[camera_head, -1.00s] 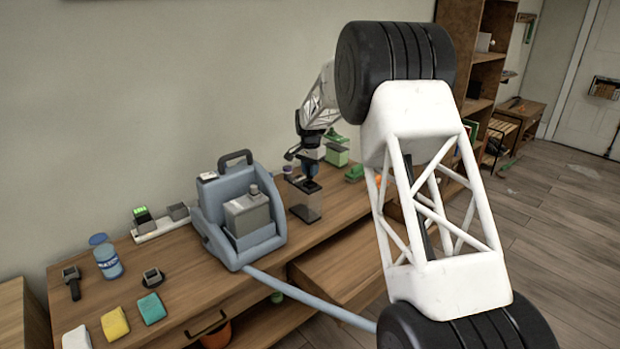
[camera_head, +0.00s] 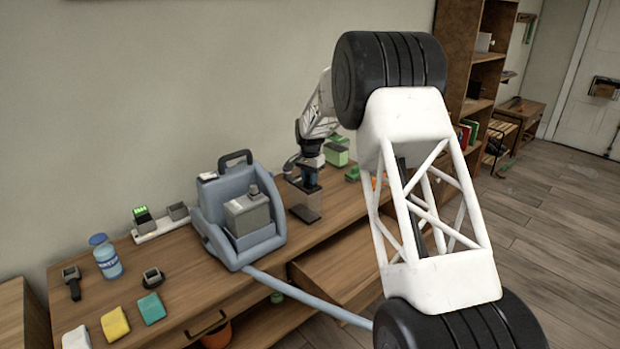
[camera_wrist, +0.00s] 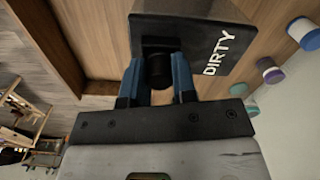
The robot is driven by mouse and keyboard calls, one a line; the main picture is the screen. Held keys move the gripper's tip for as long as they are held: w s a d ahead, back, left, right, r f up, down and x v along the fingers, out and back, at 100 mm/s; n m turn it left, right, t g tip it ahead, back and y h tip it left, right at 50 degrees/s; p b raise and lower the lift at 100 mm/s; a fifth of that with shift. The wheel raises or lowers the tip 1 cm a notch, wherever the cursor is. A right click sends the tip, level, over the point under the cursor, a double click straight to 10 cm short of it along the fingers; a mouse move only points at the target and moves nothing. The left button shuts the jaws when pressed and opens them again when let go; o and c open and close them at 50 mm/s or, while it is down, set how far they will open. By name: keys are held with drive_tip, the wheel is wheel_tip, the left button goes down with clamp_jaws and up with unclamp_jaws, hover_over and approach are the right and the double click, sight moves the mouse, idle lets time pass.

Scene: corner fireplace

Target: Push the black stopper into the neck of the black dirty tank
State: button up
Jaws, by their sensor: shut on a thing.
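The black dirty tank (camera_head: 305,211) stands on the wooden desk, right of the blue-grey machine. In the wrist view the dark tank (camera_wrist: 196,36) shows its white "DIRTY" lettering. My gripper (camera_wrist: 158,78) has its blue fingers shut on the black stopper (camera_wrist: 158,72). The stopper lies against the tank's black neck (camera_wrist: 160,44) in that view; I cannot tell how deep it sits. In the head view my gripper (camera_head: 306,178) is over the tank, and the stopper is too small to make out.
The blue-grey machine (camera_head: 238,250) holds a grey tank (camera_head: 247,214); its hose (camera_head: 310,300) runs forward off the desk. A blue bottle (camera_head: 107,260), sponges (camera_head: 115,323) and a charger strip (camera_head: 160,229) lie left. Green items (camera_head: 337,155) stand beyond my gripper. An open drawer (camera_head: 340,268) juts out in front.

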drive_tip(key=shift+f, duration=0.45)
drive_tip(key=shift+s+f, duration=0.15)
drive_tip(key=shift+f, duration=0.35)
drive_tip(key=o, duration=0.8)
drive_tip(key=shift+f, duration=0.2)
drive_tip(key=shift+c, duration=0.2)
drive_tip(key=shift+o, duration=0.6)
drive_tip(key=shift+r, duration=0.5)
wheel_tip(320, 180, up, 13)
drive_tip(key=shift+r, duration=0.15)
